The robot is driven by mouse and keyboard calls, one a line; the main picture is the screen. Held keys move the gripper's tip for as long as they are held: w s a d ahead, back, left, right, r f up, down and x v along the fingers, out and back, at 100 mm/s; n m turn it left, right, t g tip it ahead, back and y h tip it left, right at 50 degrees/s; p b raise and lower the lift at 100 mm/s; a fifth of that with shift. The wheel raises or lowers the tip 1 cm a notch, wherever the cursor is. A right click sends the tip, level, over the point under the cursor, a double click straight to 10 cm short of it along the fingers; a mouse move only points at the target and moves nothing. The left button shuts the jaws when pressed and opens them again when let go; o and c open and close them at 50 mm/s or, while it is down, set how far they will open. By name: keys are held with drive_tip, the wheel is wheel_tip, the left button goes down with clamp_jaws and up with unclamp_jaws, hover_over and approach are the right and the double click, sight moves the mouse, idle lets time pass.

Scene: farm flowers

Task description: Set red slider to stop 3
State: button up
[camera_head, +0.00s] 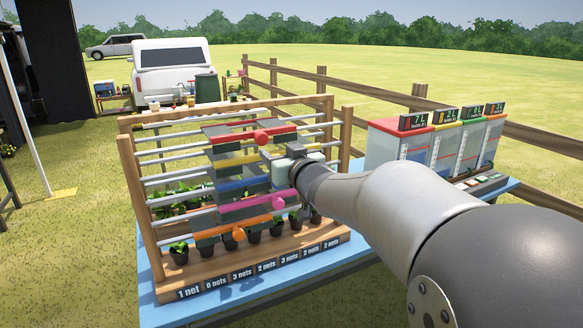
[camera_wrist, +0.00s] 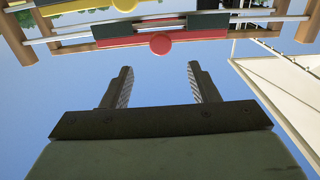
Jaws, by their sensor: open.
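The red slider (camera_head: 240,138) is the top coloured bar on the wooden rack, with a round red knob (camera_head: 261,137) on its front. In the wrist view the red slider (camera_wrist: 190,36) and its knob (camera_wrist: 160,43) lie beyond my fingertips, roughly centred between them. My gripper (camera_wrist: 160,68) is open and empty, with a visible gap to the knob. In the head view my gripper (camera_head: 270,156) is in front of the rack, just right of and below the red knob; its fingers are partly hard to make out. No stop numbers are readable on the rail.
Yellow (camera_head: 236,161), blue (camera_head: 240,184), magenta (camera_head: 250,204) and orange (camera_head: 232,230) sliders sit below the red one. Several potted plants stand behind a row of net labels (camera_head: 265,268). Tanks with displays (camera_head: 400,145) stand right on the blue table (camera_head: 158,312).

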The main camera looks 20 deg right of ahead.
drive_tip(key=s, duration=0.4)
drive_tip(key=s+d, duration=0.1)
drive_tip(key=s, duration=0.1)
drive_tip(key=s+f+m+g+h, duration=0.1)
drive_tip(key=s+f+g+h, duration=0.1)
drive_tip(key=s+f+g, duration=0.45)
drive_tip(key=s+f+m+g+h, duration=0.2)
drive_tip(key=s+f, duration=0.1)
drive_tip(key=f, duration=0.7)
drive_tip(key=s+a+f+g, duration=0.2)
drive_tip(key=s+f+g, duration=0.1)
drive_tip(key=s, duration=0.3)
drive_tip(key=s+a+f+n+g+y, duration=0.1)
drive_tip(key=s+f+g, duration=0.2)
drive_tip(key=s, duration=0.3)
drive_tip(key=s+a+f+g, duration=0.2)
drive_tip(key=s+f+g, duration=0.1)
drive_tip(key=s, duration=0.4)
drive_tip(key=shift+a+f+n, duration=0.3)
drive_tip(key=shift+a+f, duration=0.05)
drive_tip(key=shift+f, duration=0.15)
